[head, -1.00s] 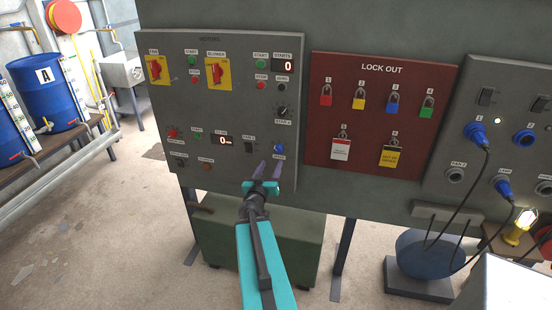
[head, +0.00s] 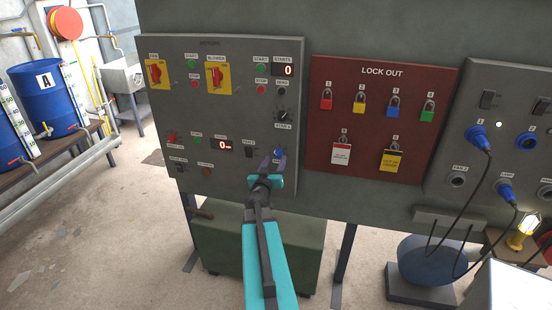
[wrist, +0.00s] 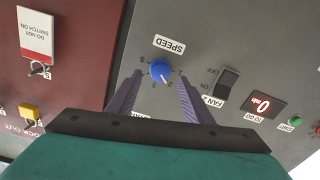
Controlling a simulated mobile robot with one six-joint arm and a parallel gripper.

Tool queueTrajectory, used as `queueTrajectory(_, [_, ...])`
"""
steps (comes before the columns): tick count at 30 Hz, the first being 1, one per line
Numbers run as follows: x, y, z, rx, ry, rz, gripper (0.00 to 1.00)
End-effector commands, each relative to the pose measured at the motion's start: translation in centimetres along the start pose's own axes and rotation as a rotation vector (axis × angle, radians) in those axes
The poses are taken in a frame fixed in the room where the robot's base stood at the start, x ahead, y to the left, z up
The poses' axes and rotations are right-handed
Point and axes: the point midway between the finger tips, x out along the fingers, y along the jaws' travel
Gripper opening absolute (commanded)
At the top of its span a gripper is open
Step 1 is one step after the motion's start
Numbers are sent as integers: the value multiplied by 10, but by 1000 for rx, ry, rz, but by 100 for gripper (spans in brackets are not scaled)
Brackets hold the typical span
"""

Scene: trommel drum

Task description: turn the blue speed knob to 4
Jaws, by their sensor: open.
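The blue speed knob (wrist: 160,70) sits on the grey control panel, below its SPEED label as the upside-down wrist view shows it. A white pointer mark shows on the knob; the dial numbers are too small to read surely. In the head view the knob (head: 279,153) is at the panel's lower right, partly behind a finger. My gripper (wrist: 158,92) is open, one finger on each side of the knob in the wrist view. The fingertips (head: 272,161) are close to the knob in the head view. I cannot tell whether they touch it.
A black fan switch (wrist: 227,82) and a red display (wrist: 262,103) are beside the knob. The red lock-out board (head: 380,120) with several padlocks stands to the right. A green cabinet (head: 225,245) is under the panel.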

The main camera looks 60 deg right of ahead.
Motion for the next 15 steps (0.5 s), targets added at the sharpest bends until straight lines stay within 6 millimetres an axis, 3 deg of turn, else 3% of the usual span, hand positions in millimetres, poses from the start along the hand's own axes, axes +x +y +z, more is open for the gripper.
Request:
queueTrajectory(6, [20,0,0,1,0,1,46])
queueTrajectory(15, [30,0,0,1,1,0,46])
